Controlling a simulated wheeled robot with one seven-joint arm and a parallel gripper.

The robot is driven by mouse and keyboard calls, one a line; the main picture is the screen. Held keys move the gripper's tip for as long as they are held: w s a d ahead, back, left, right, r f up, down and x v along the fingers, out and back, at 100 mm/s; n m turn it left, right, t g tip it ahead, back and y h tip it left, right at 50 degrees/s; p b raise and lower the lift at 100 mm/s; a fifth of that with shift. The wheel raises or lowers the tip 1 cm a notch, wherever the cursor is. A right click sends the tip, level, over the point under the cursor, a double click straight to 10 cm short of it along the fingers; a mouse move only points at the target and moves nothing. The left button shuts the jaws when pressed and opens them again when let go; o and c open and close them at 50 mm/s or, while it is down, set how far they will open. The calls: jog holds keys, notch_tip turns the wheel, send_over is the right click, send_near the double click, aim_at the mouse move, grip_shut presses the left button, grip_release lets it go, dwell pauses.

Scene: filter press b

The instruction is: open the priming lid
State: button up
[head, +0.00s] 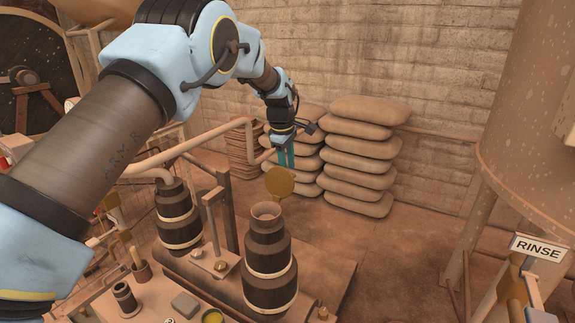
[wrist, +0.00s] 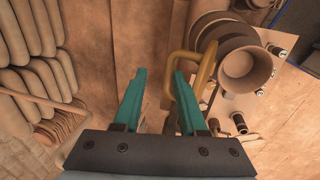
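The priming lid (head: 280,182) is a gold disc standing steeply raised at the back edge of the dark, banded pump body (head: 268,262). The round mouth (head: 266,210) below it is uncovered. In the wrist view a gold loop-shaped edge, which looks like the lid (wrist: 207,75), stands beside the open mouth (wrist: 240,66). My gripper (head: 287,157) is just above and behind the lid, teal fingers pointing down. In the wrist view my gripper (wrist: 160,77) has its fingers apart with nothing between them. The right finger overlaps the gold edge; I cannot tell whether they touch.
A second banded cylinder (head: 177,217) with a pipe (head: 190,146) stands to the left. An upright post with a bracket (head: 213,225) is between the two cylinders. Stacked sacks (head: 358,155) stand behind. Floor right of the pump is clear.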

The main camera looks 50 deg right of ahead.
jog(key=shift+f, duration=0.1)
jog(key=b+v, duration=0.3)
jog(key=v, duration=0.8)
jog(key=shift+d, duration=0.1)
jog(key=shift+c, duration=0.3)
